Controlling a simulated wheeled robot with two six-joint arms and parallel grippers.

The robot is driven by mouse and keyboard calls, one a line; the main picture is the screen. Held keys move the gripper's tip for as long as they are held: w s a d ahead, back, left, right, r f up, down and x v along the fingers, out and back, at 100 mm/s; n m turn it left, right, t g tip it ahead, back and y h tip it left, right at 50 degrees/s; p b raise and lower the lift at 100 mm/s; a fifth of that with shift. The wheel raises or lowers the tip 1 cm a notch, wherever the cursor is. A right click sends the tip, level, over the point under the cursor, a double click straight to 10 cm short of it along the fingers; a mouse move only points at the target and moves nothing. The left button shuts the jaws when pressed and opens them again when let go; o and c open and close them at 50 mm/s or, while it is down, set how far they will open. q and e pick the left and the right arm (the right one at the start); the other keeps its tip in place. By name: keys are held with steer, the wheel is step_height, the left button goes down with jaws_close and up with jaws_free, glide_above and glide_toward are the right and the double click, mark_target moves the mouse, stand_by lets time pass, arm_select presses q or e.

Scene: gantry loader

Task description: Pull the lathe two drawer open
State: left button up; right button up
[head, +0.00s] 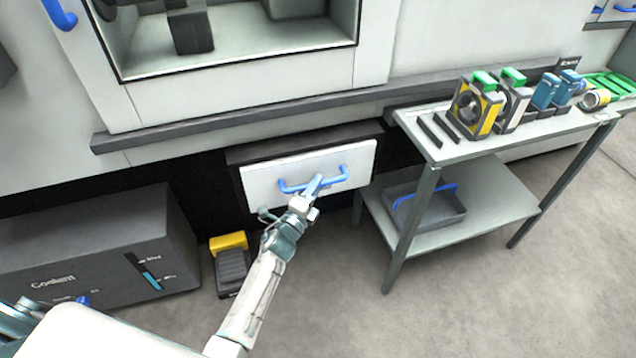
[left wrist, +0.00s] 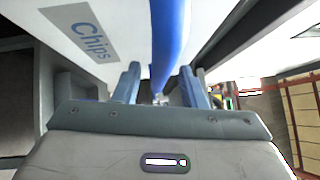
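The drawer (head: 262,183) has a white front and sits in a dark housing under the lathe. No drawer inside shows; its front looks close to the housing. Its blue bar handle (head: 341,178) runs across the front. In the left wrist view the white front bears a "Chips" label (left wrist: 80,32), and the handle (left wrist: 168,40) passes between my fingers. My left gripper (head: 316,184) is at the middle of the handle. In the left wrist view its fingers (left wrist: 160,88) stand apart on either side of the bar, with small gaps. My right gripper is not in view.
A grey coolant box (head: 90,240) and a yellow-topped foot pedal (head: 230,262) stand on the floor at left. At right a table (head: 455,150) carries several parts, with a grey tray (head: 430,212) on its lower shelf. The floor before the drawer is otherwise clear.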

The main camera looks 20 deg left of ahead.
arm_select(q)
steer(key=shift+x, duration=0.85)
jaws_close()
steer(key=shift+s, duration=0.1)
